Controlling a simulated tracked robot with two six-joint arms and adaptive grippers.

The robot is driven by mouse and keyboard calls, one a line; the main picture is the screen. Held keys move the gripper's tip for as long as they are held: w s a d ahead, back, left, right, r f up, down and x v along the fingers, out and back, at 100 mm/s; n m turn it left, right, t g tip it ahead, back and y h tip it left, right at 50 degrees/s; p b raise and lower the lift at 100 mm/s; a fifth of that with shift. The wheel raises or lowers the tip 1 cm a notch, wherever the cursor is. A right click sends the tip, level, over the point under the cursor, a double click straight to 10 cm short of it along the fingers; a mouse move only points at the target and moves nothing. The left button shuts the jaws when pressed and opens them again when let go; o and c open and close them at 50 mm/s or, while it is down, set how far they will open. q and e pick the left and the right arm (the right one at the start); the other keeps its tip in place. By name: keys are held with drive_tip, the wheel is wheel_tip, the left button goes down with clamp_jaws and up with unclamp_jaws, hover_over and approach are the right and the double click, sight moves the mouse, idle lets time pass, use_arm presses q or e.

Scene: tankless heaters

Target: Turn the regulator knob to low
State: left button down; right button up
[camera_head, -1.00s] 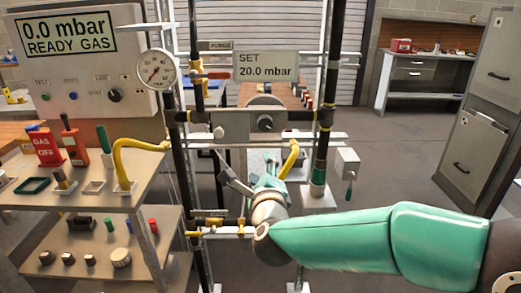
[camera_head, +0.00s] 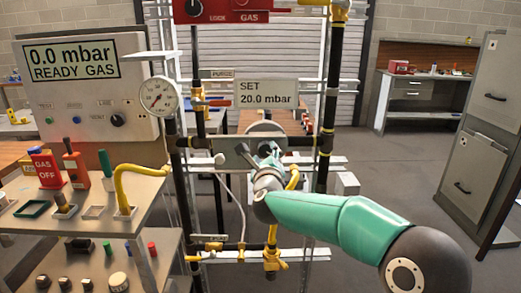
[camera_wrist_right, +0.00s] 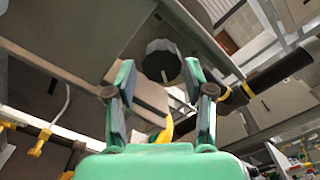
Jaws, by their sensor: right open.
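The regulator knob (camera_wrist_right: 162,62) is a pale faceted ring with a dark round face. In the right wrist view it shows just beyond my open fingertips, between them. In the head view my right gripper (camera_head: 258,151) is in front of the grey regulator plate (camera_head: 232,143) and hides most of the knob. I cannot tell whether the fingers touch the knob. A sign (camera_head: 265,94) above reads SET 20.0 mbar. My left gripper is not in view.
Black vertical pipes (camera_head: 330,110) flank the regulator. A yellow hose (camera_head: 128,182) and a shelf (camera_head: 85,215) with fittings stand at left. The panel (camera_head: 88,85) reads 0.0 mbar READY GAS. A red LOCK GAS box (camera_head: 232,10) is above. Open floor lies at right.

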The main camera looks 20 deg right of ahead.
drive_tip(key=shift+x, duration=1.05)
